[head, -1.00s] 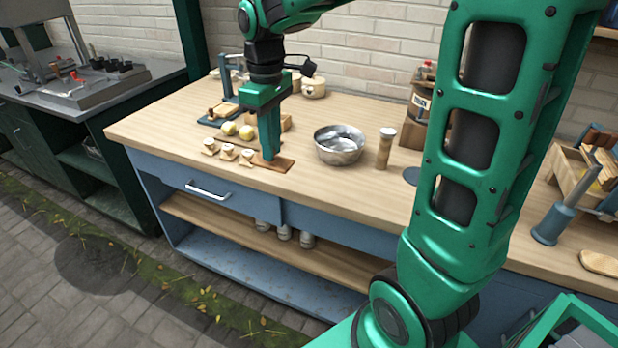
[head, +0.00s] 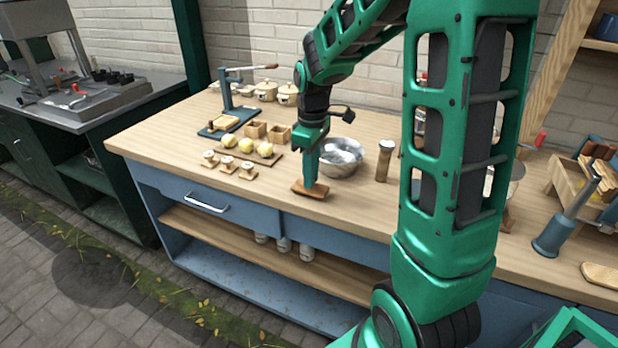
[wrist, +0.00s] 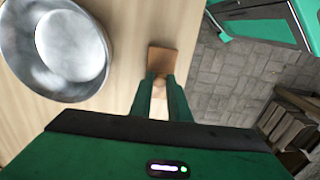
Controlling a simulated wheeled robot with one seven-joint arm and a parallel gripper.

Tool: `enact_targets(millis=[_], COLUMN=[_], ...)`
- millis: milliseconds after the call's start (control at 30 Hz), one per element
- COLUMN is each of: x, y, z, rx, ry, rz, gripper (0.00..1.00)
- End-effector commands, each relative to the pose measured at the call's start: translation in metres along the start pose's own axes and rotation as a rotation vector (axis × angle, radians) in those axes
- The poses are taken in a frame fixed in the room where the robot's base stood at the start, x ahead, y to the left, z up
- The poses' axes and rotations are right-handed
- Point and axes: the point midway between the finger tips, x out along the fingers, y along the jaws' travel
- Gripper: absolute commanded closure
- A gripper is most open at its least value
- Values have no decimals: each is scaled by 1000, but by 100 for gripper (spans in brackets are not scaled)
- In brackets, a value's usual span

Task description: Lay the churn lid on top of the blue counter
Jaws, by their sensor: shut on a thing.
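The churn lid (head: 309,190) is a small flat brown wooden square. It also shows in the wrist view (wrist: 164,60), with a round pale knob between my fingertips. My gripper (head: 311,175) points down and is shut on that knob. The lid is at the front part of the blue counter's light wooden top (head: 345,207), close to the front edge. I cannot tell whether its underside touches the top or is slightly above it. The counter has a blue body with a drawer and open shelves below.
A board with yellow round items (head: 231,143), small wooden pieces (head: 228,165) and boxes (head: 279,134) lie to the left. The front strip right of the lid looks clear.

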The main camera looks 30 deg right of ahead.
Motion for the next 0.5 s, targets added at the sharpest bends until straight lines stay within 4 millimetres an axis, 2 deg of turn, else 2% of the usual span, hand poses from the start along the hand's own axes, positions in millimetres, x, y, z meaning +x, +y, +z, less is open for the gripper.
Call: enact_targets(millis=[133, 467, 500], x=[12, 14, 13], y=[0, 0, 0], z=[0, -1, -1], rx=[0, -1, -1], ry=[0, 0, 0], rz=[0, 0, 0], gripper=[100, 100, 77])
